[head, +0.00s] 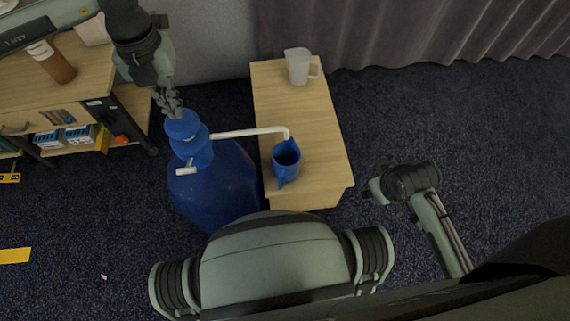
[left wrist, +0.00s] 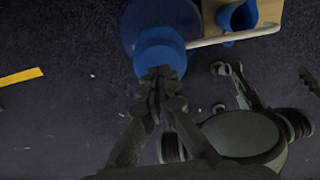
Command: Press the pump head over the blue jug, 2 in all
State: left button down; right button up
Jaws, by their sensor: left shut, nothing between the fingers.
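The large blue bottle (head: 225,190) stands on the floor with a blue pump head (head: 182,126) on top. A white spout (head: 250,132) runs from the pump to the right and ends over the open blue jug (head: 287,162) on a small wooden table. My left gripper (head: 176,112) is shut and empty, with its fingertips right at the top of the pump head. In the left wrist view the shut fingers (left wrist: 158,78) overlap the pump head (left wrist: 160,54); whether they touch it I cannot tell. My right gripper is not clearly seen.
The wooden table (head: 320,150) also bears a clear pitcher (head: 298,68) at its far end. A wooden shelf unit (head: 85,80) with a brown bottle (head: 52,62) and boxes stands at left. A grey curtain (head: 420,25) hangs behind.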

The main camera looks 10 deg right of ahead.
aim_at(180, 120)
pick_arm(q)
jog(key=shift+f, duration=0.1)
dwell(0.4)
jog(key=shift+f+b, duration=2.15)
jog(key=shift+f, duration=0.2)
jog(key=shift+r, duration=0.15)
jog(key=shift+r+p, duration=1.35)
jog(key=shift+r, duration=0.9)
